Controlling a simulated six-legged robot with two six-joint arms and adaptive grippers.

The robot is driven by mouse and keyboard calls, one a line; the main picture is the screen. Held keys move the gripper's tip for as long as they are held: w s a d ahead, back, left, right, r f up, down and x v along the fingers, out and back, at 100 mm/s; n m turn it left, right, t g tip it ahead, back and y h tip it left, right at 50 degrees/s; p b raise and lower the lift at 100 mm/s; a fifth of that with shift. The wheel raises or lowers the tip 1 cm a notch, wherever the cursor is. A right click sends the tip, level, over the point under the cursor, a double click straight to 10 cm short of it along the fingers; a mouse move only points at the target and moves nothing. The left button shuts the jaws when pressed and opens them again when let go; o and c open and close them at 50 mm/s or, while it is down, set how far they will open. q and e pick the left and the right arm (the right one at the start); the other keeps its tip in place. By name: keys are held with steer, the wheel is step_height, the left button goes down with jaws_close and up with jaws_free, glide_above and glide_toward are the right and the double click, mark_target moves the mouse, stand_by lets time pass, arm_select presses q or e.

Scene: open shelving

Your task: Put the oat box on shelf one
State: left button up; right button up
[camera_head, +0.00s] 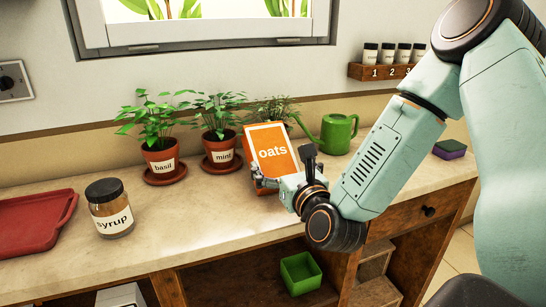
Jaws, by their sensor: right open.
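The oat box (270,148), orange with a white top edge and the word "oats", stands on the counter in front of the plants, looking slightly tilted. My right gripper (284,168) is open at the lower front right of the box. One finger is by the box's lower left front and the other is beside its right edge. I cannot tell whether they touch it. The gripper hides the box's lower right part. Open shelving (232,280) shows below the counter; no shelf there has a visible number. My left gripper is not in view.
Potted basil (163,158) and mint (220,148) stand left of the box, a green watering can (338,134) right of it. A syrup jar (110,208) and red tray (35,222) are on the left. A green bin (300,273) sits below. The front counter is clear.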

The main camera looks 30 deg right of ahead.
mark_target(275, 156)
steer(key=x, duration=0.4)
steer(key=shift+w+f+b, duration=0.1)
steer(key=shift+w+b, duration=0.1)
steer(key=shift+b, duration=0.2)
steer(key=shift+w, duration=0.7)
steer(key=shift+d, duration=0.15)
steer(key=shift+c, duration=0.2)
steer(key=shift+c, duration=0.6)
steer(key=c, duration=1.1)
